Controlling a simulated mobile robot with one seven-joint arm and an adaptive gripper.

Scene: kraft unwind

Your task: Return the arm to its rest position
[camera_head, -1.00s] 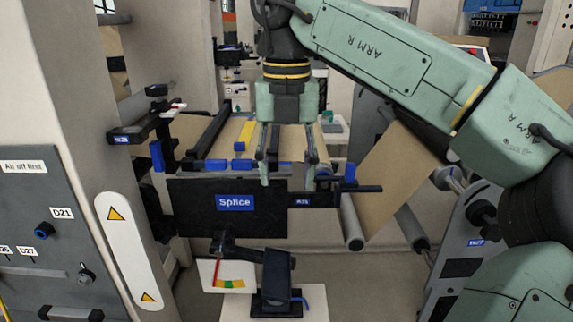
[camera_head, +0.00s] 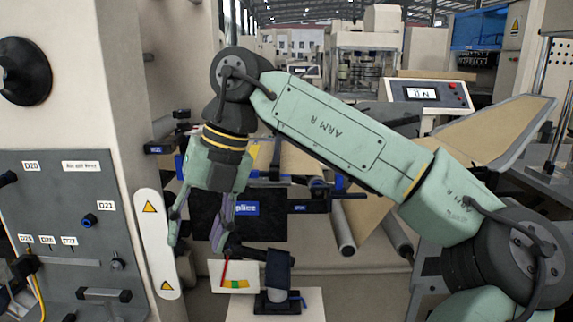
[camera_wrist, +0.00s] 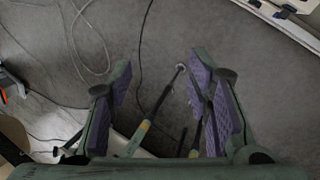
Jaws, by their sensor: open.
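My gripper (camera_head: 197,232) hangs from the raised green arm, left of the middle in the head view, fingers pointing down. Its two fingers are apart and nothing is between them. It is in front of the black splice board (camera_head: 270,225) and hides part of the blue "Splice" label. In the wrist view the open fingers (camera_wrist: 160,85) show purple pads, with the grey floor beyond.
A grey control panel (camera_head: 65,215) with knobs and a white warning plate (camera_head: 158,240) stand close left of my gripper. A stand with a coloured gauge card (camera_head: 234,277) is below. Kraft web (camera_head: 370,212) and rollers lie right. Cables and rods lie on the floor.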

